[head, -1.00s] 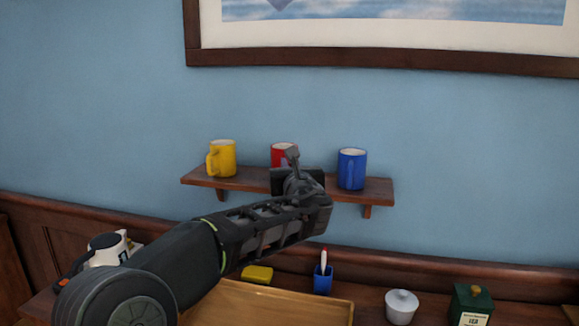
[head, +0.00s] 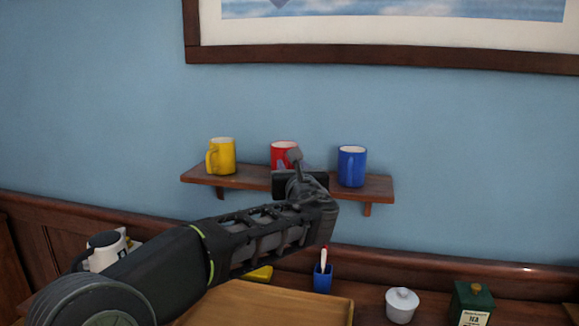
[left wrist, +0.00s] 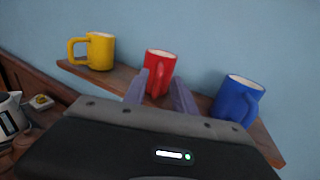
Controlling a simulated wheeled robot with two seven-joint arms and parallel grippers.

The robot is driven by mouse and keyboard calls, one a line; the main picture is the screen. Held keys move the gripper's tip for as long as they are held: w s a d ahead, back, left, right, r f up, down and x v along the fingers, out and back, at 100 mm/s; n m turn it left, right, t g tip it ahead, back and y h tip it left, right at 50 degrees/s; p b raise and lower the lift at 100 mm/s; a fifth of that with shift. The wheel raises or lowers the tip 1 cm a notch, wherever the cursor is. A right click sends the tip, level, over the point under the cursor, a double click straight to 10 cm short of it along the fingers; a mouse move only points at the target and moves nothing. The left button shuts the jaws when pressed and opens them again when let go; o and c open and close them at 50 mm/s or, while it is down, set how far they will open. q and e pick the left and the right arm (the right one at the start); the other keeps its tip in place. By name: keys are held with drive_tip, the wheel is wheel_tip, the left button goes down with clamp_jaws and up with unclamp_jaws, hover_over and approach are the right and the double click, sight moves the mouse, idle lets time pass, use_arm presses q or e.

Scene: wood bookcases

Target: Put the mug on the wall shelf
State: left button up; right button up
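The red mug (head: 282,152) stands upright on the wall shelf (head: 238,180), between two other mugs. In the left wrist view the red mug (left wrist: 160,65) has its handle turned toward my camera. My left gripper (head: 294,160) is in front of it, covering part of it in the head view. In the left wrist view the two fingers of my left gripper (left wrist: 161,80) are spread apart, with the handle between them and gaps on both sides. My right gripper is not in view.
A yellow mug (head: 222,157) stands left on the shelf and a blue mug (head: 352,167) right, close to my gripper. A framed picture (head: 400,57) hangs above. Below are a wooden tray (head: 270,305), blue cup (head: 322,280), white lidded pot (head: 402,304), green tea tin (head: 472,302) and kettle (head: 104,252).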

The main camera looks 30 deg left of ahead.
use_arm(q)
drive_tip(key=b+v, duration=0.1)
drive_tip(key=v, duration=0.7)
drive_tip(key=shift+s+d, duration=0.25)
idle(0.5)
